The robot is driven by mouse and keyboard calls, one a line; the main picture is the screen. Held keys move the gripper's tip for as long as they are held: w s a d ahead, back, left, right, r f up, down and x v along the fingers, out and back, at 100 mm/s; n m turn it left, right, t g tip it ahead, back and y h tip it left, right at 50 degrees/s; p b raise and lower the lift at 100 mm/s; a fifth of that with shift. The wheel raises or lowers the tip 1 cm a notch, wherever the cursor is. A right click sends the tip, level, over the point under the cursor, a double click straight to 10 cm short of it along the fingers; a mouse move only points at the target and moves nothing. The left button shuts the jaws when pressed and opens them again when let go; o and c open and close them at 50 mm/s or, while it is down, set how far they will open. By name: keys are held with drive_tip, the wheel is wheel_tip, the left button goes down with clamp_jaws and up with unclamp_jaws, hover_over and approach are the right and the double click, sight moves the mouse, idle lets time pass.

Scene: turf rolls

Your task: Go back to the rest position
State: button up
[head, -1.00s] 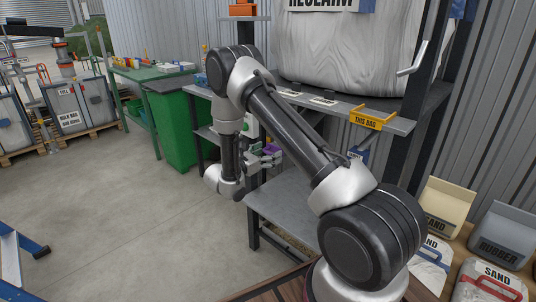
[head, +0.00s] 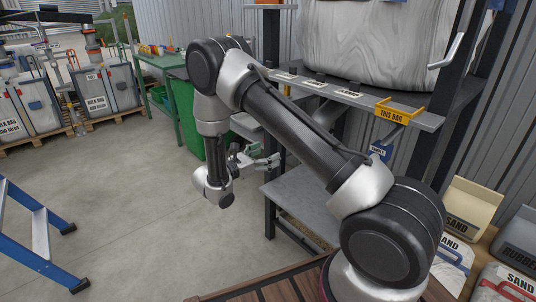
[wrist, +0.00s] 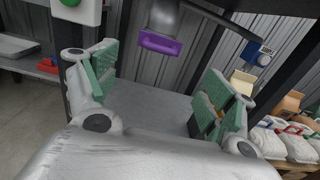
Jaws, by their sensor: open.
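My gripper (head: 258,158) hangs at the end of my bent arm in the head view, in front of the shelf rack and above the grey lower platform. In the wrist view my gripper (wrist: 165,88) has its two green-padded fingers spread wide apart, with nothing between them. A purple handle-like piece (wrist: 160,43) shows beyond the fingers, below a dark grey rounded part, and apart from them. I cannot make out this purple piece in the head view.
A rack shelf (head: 345,92) with a yellow "THIS BAG" bracket (head: 400,109) carries a large bulk bag (head: 375,40). The grey lower platform (head: 310,200) is bare. A blue stepladder (head: 40,235) stands at left. Sand bags (head: 470,205) sit at right. The middle floor is open.

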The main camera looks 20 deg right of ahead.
drive_tip(key=s+d+m+g+y, duration=0.2)
drive_tip(key=s+d+m+g, duration=0.15)
drive_tip(key=s, duration=0.35)
drive_tip(key=s+d+m+g+y, duration=0.1)
drive_tip(key=s+d+m+g, duration=0.1)
drive_tip(key=s+m+g, duration=0.3)
drive_tip(key=s+r+m+t+y, duration=0.3)
drive_tip(key=s+r+m+y, duration=0.3)
drive_tip(key=s+r, duration=0.5)
drive_tip(key=s+d+r+m+t+y, duration=0.1)
drive_tip(key=s+r+m+t+y, duration=0.2)
drive_tip(key=s+r+m+y, duration=0.4)
drive_tip(key=s+r+y, duration=0.1)
drive_tip(key=s+r, duration=0.3)
drive_tip(key=r, duration=0.4)
drive_tip(key=shift+s+t, duration=0.35)
drive_tip(key=shift+s, duration=0.05)
drive_tip(key=shift+r+m, duration=0.1)
drive_tip(key=shift+m, duration=0.15)
